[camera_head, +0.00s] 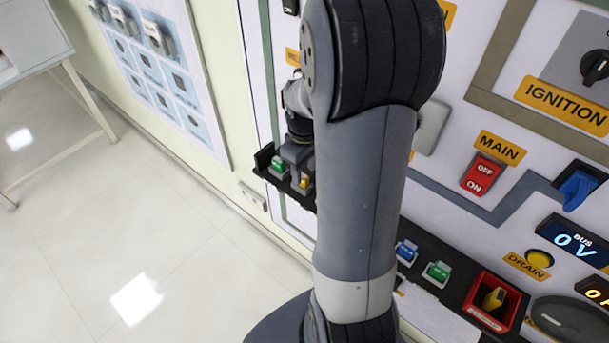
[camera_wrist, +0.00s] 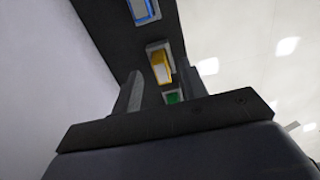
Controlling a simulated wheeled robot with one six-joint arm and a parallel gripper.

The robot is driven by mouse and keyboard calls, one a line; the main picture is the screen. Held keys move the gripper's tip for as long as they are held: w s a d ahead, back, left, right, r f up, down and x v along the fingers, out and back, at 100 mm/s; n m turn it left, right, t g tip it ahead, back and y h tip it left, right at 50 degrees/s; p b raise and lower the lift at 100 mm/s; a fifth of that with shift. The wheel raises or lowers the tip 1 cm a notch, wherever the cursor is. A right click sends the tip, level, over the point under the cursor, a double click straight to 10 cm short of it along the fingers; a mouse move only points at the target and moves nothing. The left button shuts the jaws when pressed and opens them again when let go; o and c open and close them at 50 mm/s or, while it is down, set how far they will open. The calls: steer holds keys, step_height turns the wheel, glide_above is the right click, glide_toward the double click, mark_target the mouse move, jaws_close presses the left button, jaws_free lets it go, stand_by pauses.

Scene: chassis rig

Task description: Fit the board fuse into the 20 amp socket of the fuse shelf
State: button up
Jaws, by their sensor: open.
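A dark shelf (camera_head: 264,161) on the panel, at left beside my arm, holds a green fuse (camera_head: 278,164) and a yellow fuse (camera_head: 304,181). The wrist view shows blue (camera_wrist: 142,10), yellow (camera_wrist: 161,68) and green (camera_wrist: 172,96) pieces in a row along this dark strip (camera_wrist: 111,30). My gripper (camera_wrist: 161,72) is open, its fingers on either side of the yellow one in the picture; I cannot tell whether they touch it. In the head view my gripper (camera_head: 299,152) is just above the shelf, partly hidden by my arm. Rating marks are too small to read.
A lower dark ledge (camera_head: 420,262) carries blue (camera_head: 406,252) and green (camera_head: 437,273) fuses. A red tray (camera_head: 477,313) beside it holds a yellow piece (camera_head: 494,298). The red MAIN switch (camera_head: 483,175) and blue lever (camera_head: 578,188) are at right.

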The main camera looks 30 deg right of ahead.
mark_target(304, 176)
step_height(304, 176, up, 7)
stand_by(0.3)
step_height(304, 176, down, 10)
steer(key=shift+p, duration=0.45)
steer(key=shift+r, duration=0.15)
stand_by(0.5)
